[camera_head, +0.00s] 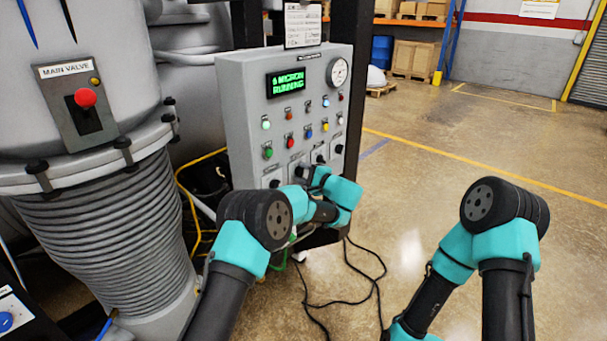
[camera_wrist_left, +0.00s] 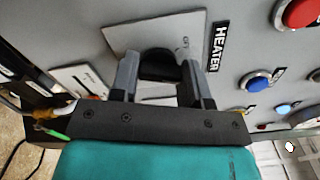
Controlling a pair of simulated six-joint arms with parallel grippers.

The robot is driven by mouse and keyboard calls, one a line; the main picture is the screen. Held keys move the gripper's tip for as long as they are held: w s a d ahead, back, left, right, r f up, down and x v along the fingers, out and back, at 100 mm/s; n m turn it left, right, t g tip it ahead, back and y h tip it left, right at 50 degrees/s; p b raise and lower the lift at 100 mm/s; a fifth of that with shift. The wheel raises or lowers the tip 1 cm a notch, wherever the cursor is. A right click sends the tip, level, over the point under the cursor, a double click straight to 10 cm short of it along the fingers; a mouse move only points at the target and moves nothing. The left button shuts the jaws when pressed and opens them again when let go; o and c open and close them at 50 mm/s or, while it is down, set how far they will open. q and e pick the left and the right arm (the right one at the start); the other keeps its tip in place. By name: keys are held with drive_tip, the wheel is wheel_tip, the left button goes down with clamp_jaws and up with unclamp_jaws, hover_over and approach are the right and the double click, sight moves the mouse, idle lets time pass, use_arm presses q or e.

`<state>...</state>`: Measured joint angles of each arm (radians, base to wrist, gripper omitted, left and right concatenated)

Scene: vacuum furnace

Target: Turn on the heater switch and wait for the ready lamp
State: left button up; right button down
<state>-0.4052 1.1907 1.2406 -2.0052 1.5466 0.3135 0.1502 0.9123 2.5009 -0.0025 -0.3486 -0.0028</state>
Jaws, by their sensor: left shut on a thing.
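My left gripper (camera_head: 306,174) reaches the lower part of the grey control panel (camera_head: 236,105). In the left wrist view its two fingers (camera_wrist_left: 158,80) are closed on either side of a black knob (camera_wrist_left: 158,64), the heater switch, on a pale plate. The HEATER label (camera_wrist_left: 217,47) is beside that plate. In the head view the gripper partly hides this switch. The panel's green display (camera_head: 289,83) reads roughly "6 MICRON RUNNING". A pale lamp (camera_head: 265,125) looks bright at the panel's left; the lamp labels are too small to read, so I cannot tell which is the ready lamp.
A red button (camera_wrist_left: 300,12) and a blue button (camera_wrist_left: 255,80) sit close to the held knob. A gauge (camera_head: 338,72) is at the panel's upper right. The main valve box (camera_head: 80,105) is at left. Black cables (camera_head: 345,298) lie on the open floor.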

use_arm(q)
drive_tip(key=shift+m, duration=0.9)
drive_tip(key=o, duration=0.9)
drive_tip(key=shift+d, duration=0.1)
drive_tip(key=v, duration=1.7)
drive_tip(key=shift+s, duration=0.15)
